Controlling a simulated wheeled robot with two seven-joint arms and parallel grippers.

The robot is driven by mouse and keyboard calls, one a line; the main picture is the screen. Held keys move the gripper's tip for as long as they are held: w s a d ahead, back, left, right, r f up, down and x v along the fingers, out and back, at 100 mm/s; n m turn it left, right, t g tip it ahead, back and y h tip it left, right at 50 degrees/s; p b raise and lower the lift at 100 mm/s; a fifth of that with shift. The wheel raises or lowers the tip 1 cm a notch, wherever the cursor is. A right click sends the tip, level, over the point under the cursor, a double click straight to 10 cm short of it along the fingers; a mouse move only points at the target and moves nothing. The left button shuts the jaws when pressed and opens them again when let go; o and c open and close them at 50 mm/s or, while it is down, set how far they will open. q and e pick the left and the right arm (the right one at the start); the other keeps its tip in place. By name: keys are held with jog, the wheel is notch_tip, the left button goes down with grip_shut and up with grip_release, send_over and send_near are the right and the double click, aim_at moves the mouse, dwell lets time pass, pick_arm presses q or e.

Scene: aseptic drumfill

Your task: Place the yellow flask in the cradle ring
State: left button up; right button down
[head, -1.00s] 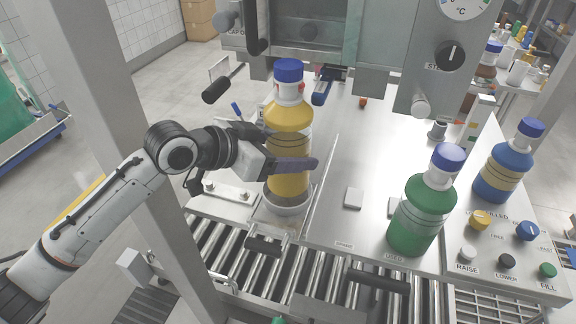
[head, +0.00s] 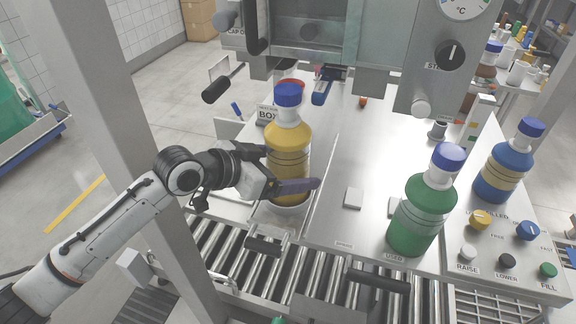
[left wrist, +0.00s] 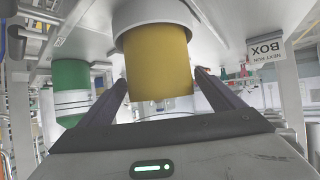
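The yellow flask (head: 289,142) with its blue cap stands upright at the left edge of the steel worktop. Its base sits down inside the pale cradle ring (head: 287,208), whose front rim shows below it. In the left wrist view, which looks upside down, the yellow flask (left wrist: 158,65) enters the cradle ring (left wrist: 148,17) at the top. The far finger is hidden behind the flask. My right gripper is not in view.
A green flask (head: 421,211) and a blue flask (head: 503,167) stand on the worktop to the right. A control panel with knobs (head: 507,261) is at the front right. A roller conveyor (head: 330,285) runs along the front. A box sign (head: 266,115) stands behind the yellow flask.

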pick_arm(q)
jog(key=shift+r, duration=0.15)
jog(key=v, duration=1.2)
